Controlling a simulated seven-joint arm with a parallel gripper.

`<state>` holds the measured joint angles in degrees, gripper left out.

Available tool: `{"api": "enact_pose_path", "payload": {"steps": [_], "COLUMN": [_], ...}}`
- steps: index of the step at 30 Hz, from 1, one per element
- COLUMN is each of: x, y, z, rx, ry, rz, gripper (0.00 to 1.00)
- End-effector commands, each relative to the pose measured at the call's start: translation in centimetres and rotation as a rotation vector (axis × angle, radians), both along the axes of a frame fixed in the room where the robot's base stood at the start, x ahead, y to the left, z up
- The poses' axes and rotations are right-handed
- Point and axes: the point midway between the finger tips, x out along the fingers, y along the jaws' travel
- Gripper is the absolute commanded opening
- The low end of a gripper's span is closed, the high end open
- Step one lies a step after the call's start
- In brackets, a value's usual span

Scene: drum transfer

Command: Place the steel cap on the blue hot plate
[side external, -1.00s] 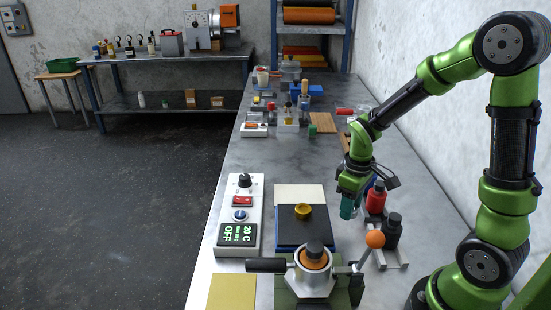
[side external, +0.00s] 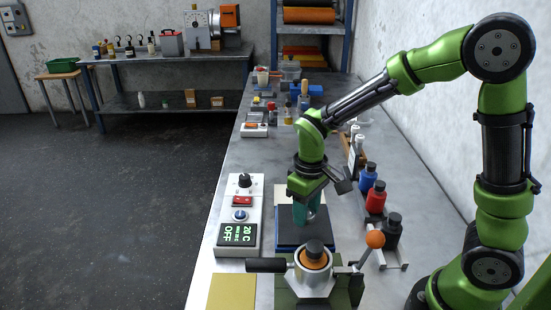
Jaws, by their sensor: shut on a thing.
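The blue hot plate (side external: 287,228) has a dark square top and a blue rim, and lies flat on the bench behind the clamp device. My gripper (side external: 307,214) points down over the plate with its teal fingers close together. It is shut on a small greyish thing, which I take to be the steel cap (side external: 318,216); the fingers hide most of it. I cannot tell whether the cap touches the plate or anything on it. The brass piece seen earlier on the plate is hidden behind the fingers.
A white control box (side external: 239,212) reading 20 C OFF stands left of the plate. In front is a clamp device (side external: 314,272) with an orange-knobbed lever (side external: 375,240). Blue, red and black bottles (side external: 376,198) stand in a rack at right. A yellow mat (side external: 232,292) lies front left.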

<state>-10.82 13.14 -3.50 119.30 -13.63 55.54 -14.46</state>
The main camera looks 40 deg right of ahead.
Motion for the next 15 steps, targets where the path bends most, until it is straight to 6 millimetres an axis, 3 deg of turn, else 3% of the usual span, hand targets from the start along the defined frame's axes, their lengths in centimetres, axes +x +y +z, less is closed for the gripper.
{"api": "enact_pose_path", "payload": {"steps": [7, 15], "x": [-0.1, 0.0], "y": [0.0, 0.0], "z": [-3.3, -3.8], "rx": [0.0, 0.0], "ry": [0.003, 0.0], "rz": [0.001, 0.0], "gripper": [0.07, 0.07]}}
